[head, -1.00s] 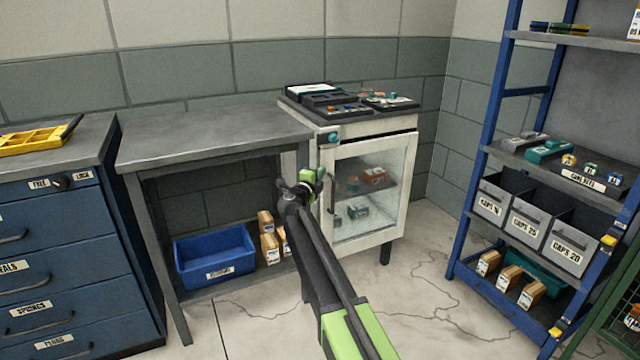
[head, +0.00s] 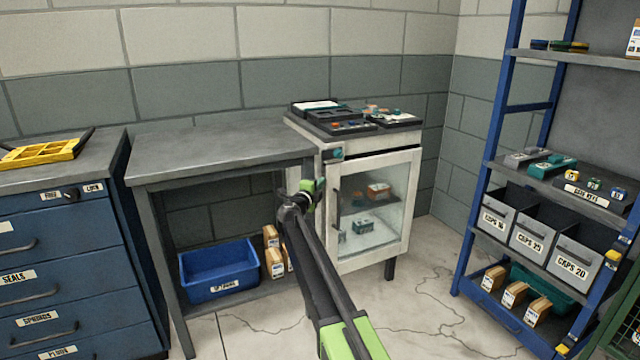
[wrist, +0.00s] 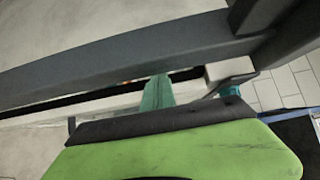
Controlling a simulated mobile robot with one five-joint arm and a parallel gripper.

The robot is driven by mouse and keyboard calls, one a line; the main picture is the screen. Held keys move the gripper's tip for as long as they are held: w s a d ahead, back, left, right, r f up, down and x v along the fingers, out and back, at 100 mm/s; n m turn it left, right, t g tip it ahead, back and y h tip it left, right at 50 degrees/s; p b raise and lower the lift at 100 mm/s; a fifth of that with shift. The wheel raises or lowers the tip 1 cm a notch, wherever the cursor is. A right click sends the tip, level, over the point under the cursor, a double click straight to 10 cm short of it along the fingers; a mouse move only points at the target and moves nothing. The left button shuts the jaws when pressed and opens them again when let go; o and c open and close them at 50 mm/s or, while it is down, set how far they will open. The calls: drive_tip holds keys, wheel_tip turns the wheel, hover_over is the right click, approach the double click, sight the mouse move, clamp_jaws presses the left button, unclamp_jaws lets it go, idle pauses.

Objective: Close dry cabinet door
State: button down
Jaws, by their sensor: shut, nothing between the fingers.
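The dry cabinet (head: 330,140) is a white unit with a dark top, right of the grey bench in the head view. Its glass door (head: 400,215) has a white frame and a dark vertical handle (head: 336,208) on its left side. My gripper (head: 312,186) is shut and empty, just left of the door's handle edge in the picture. Whether it touches the door cannot be told.
Trays (head: 350,122) lie on the cabinet. A blue shelf rack (head: 475,215) stands right. Floor (head: 425,290) between cabinet and rack is clear.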

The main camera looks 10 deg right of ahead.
drive_tip(key=v, duration=1.6)
drive_tip(key=s+d+r+n+t+y, duration=0.1)
drive_tip(key=d+r+n, duration=0.1)
drive_tip(key=d, duration=0.4)
drive_tip(key=s+d+r+n+t, duration=0.2)
drive_tip(key=d, duration=0.3)
drive_tip(key=s+a+f+n+g+y, duration=0.65)
drive_tip(key=s+f+n+y, duration=0.5)
drive_tip(key=n, duration=0.55)
drive_tip(key=s+d+f+n+g+h, duration=0.25)
drive_tip(key=s+f+g, duration=0.45)
drive_tip(key=s, duration=0.4)
drive_tip(key=s+d+f+n+g+h, duration=0.1)
drive_tip(key=s+d+f+g, duration=0.25)
drive_tip(key=s+f, duration=0.65)
wheel_tip(320, 180, up, 39)
drive_tip(key=s+g+p, duration=0.1)
drive_tip(key=s+p, duration=0.1)
drive_tip(key=p, duration=3.6)
drive_tip(key=shift+s+r+p, duration=0.15)
drive_tip(key=shift+s+p, duration=0.15)
drive_tip(key=shift+s, duration=0.1)
